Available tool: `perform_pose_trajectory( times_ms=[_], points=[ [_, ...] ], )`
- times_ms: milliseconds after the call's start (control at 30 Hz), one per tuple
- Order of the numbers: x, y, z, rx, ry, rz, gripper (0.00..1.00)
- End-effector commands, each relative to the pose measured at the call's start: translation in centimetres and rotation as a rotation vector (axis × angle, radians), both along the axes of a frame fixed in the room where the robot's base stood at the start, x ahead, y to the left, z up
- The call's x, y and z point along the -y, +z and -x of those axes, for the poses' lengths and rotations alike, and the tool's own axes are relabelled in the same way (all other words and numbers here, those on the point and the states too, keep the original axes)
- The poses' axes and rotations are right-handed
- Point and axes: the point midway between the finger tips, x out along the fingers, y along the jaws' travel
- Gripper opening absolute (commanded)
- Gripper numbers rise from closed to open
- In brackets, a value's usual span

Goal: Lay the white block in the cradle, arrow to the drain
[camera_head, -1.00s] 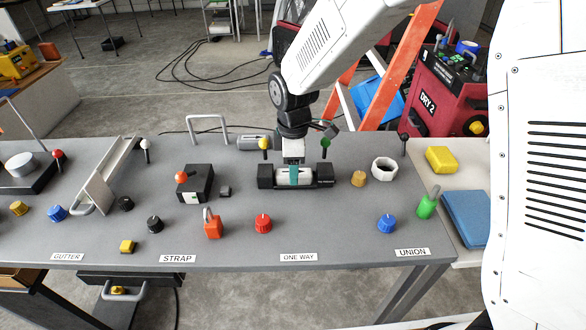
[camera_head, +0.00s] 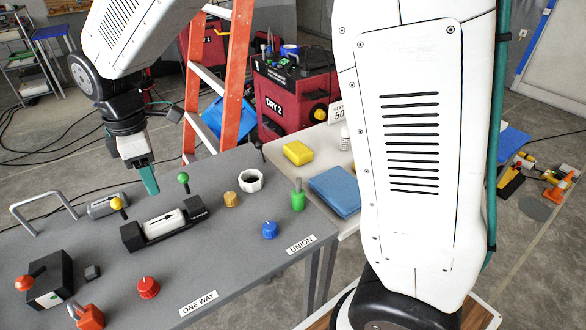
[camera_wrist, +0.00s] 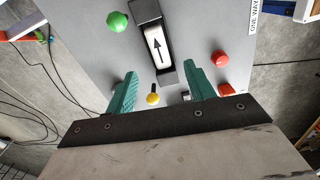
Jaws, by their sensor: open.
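The white block (camera_head: 160,226) lies in the black cradle (camera_head: 131,237) on the grey bench, with a black arrow on its top pointing right, toward the end with small print I cannot read. In the wrist view the block (camera_wrist: 157,47) sits between the cradle's dark end pieces (camera_wrist: 146,10), its arrow pointing up the picture, toward the green-knob side. My gripper (camera_head: 148,182) hangs above and behind the cradle, apart from the block. Its teal fingers are spread and empty in the wrist view (camera_wrist: 160,70). I cannot make out a marked drain.
A grey cylinder (camera_head: 107,207), a brass knob (camera_head: 231,200) and a white ring (camera_head: 251,180) are near. A red knob (camera_head: 148,288) stands in front.

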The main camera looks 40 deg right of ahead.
Motion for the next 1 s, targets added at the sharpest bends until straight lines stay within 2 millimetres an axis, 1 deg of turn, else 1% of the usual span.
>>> perform_pose_trajectory(
  times_ms=[33, 67, 100, 167, 200, 233, 267, 300, 367, 400, 467, 500, 600, 700, 733, 833, 900, 1000],
  points=[
    [1.6, 1.3, 0.7, 0.011, -0.061, -0.005, 0.54],
    [2.6, 2.0, 1.3, 0.015, -0.105, -0.007, 0.54],
    [4.1, 3.1, 2.3, 0.021, -0.174, -0.010, 0.54],
    [6.5, 4.6, 4.1, 0.029, -0.292, -0.016, 0.54],
    [8.2, 5.5, 5.5, 0.035, -0.376, -0.019, 0.54],
    [9.3, 6.2, 6.6, 0.039, -0.438, -0.022, 0.54],
    [10.4, 6.6, 7.7, 0.042, -0.500, -0.025, 0.54],
    [11.9, 7.3, 9.2, 0.046, -0.583, -0.029, 0.54],
    [13.8, 7.9, 11.6, 0.054, -0.706, -0.034, 0.54],
    [15.0, 8.3, 13.2, 0.058, -0.788, -0.039, 0.54],
    [16.6, 8.6, 15.6, 0.067, -0.910, -0.046, 0.54],
    [17.6, 8.7, 17.3, 0.070, -0.991, -0.050, 0.54],
    [19.4, 8.4, 20.9, 0.080, -1.173, -0.063, 0.54],
    [20.6, 7.9, 23.7, 0.088, -1.316, -0.072, 0.54],
    [20.8, 7.7, 24.4, 0.089, -1.350, -0.074, 0.54],
    [21.2, 7.3, 25.8, 0.093, -1.429, -0.080, 0.54],
    [21.3, 7.1, 26.3, 0.093, -1.458, -0.081, 0.54],
    [21.4, 7.0, 26.5, 0.093, -1.472, -0.081, 0.54]
  ],
)
